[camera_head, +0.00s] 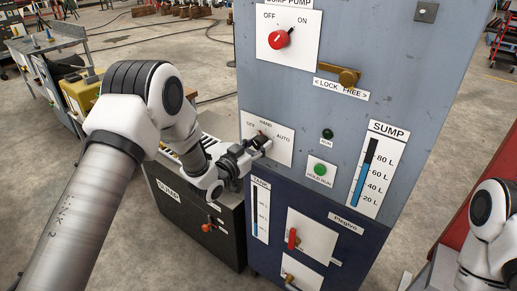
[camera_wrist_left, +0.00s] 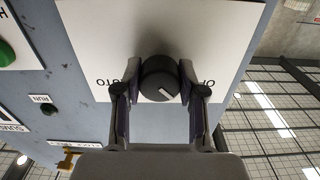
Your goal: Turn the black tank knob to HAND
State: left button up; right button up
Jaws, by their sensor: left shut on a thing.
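The black tank knob (camera_wrist_left: 158,78) sits on a white plate (camera_wrist_left: 225,35) in the left wrist view, with a finger of my left gripper (camera_wrist_left: 159,82) on each side. The jaws are shut on the knob. That view is upside down, with AUTO at left and OFF at right, both partly covered; HAND is hidden. The knob's white mark points down and slightly right there, a little to the OFF side of straight down. In the head view my left gripper (camera_head: 257,146) reaches the plate (camera_head: 284,149) marked OFF, HAND and AUTO and largely hides the knob.
The grey cabinet also carries a red SUMP PUMP knob (camera_head: 279,39), a brass lock lever (camera_head: 348,77), a green HOLD RUN button (camera_head: 320,169) and a SUMP gauge (camera_head: 379,170). A red-handled lever (camera_head: 292,238) is below. A black box (camera_head: 200,220) stands beside the cabinet under my left arm.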

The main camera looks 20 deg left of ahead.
pick_arm(q)
jog(key=m+b, duration=0.3)
jog(key=m, duration=0.1)
jog(key=shift+f+m, duration=0.15)
jog(key=shift+m, duration=0.15)
jog(key=shift+m+b, duration=1.5)
jog(key=shift+m, duration=0.5)
jog(key=o, duration=1.1)
jog(key=shift+o, duration=0.2)
jog(key=shift+r, duration=0.2)
jog(key=v, duration=1.2)
